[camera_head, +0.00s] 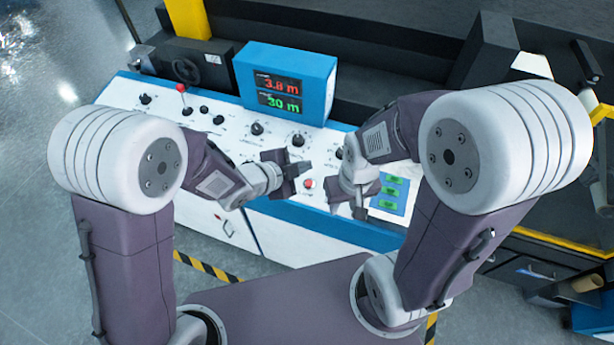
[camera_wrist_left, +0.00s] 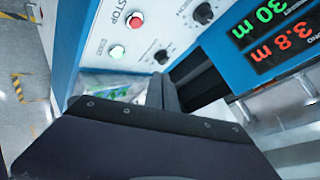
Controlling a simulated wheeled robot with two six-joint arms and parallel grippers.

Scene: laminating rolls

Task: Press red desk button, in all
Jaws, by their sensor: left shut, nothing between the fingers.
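The red button (camera_head: 309,183) sits on the sloping white desk panel, just below my left gripper's tips in the head view. My right gripper (camera_head: 346,210) looks open and empty, to the right of the button, fingers pointing down.
A blue display box (camera_head: 287,82) reading 3.8 m and 30 m stands at the desk's back. Several black knobs (camera_head: 257,128) and a red-topped lever (camera_head: 181,89) stick up from the panel. Green buttons (camera_head: 391,193) are beside my right gripper.

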